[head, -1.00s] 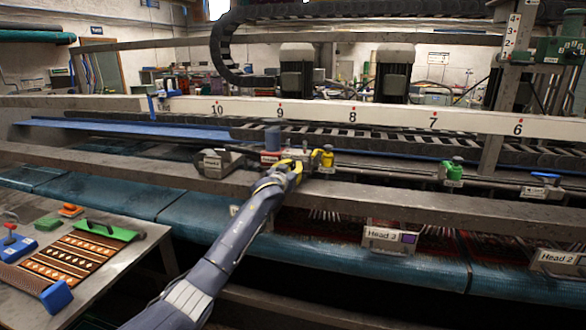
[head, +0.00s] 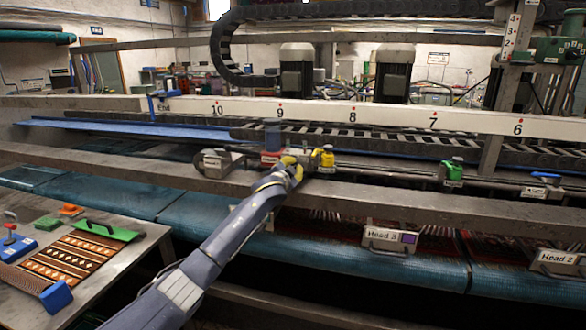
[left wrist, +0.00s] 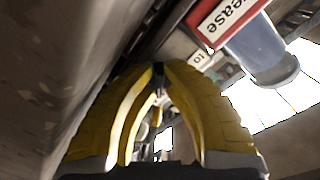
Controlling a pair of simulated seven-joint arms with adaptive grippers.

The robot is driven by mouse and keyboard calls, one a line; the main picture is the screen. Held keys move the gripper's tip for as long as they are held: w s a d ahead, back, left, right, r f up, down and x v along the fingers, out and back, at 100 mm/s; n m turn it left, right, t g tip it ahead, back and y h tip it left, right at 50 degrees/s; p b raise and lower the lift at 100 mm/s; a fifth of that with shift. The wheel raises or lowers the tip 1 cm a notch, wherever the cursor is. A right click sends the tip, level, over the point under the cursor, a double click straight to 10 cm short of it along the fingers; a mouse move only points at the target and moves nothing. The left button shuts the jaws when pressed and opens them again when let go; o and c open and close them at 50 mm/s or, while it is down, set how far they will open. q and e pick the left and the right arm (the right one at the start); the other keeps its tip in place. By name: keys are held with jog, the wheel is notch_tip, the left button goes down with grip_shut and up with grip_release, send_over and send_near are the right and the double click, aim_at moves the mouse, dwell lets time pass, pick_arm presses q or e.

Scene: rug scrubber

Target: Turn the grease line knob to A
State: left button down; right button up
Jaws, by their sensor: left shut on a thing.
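My left gripper (head: 292,161) reaches over the grey beam to the pipe line, beside a red block with a blue-grey cup (head: 272,138). In the left wrist view its yellow fingers (left wrist: 158,72) come together at the tips on a small dark part, which I take for the grease line knob; the fingers hide most of it. The red-edged label reading "Grease" (left wrist: 226,14) and the translucent cup (left wrist: 262,50) are just beyond the fingers, upper right. The knob's pointer and the letter A cannot be made out. My right gripper is not in view.
A yellow valve (head: 327,158) stands close right of the gripper. A green valve (head: 453,170) and a blue-handled valve (head: 541,177) are farther right. The long grey beam (head: 420,205) runs in front. A table with a rug sample (head: 68,258) is at lower left.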

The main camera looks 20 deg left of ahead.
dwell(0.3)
pick_arm(q)
jog(key=shift+r, duration=0.1)
jog(key=c, duration=1.2)
grip_release()
jog(key=shift+o, duration=0.2)
jog(key=shift+s, duration=0.15)
jog(key=s, duration=1.1)
jog(key=shift+s+a+r, duration=0.15)
jog(key=shift+s+r, duration=0.15)
jog(key=shift+s, duration=0.1)
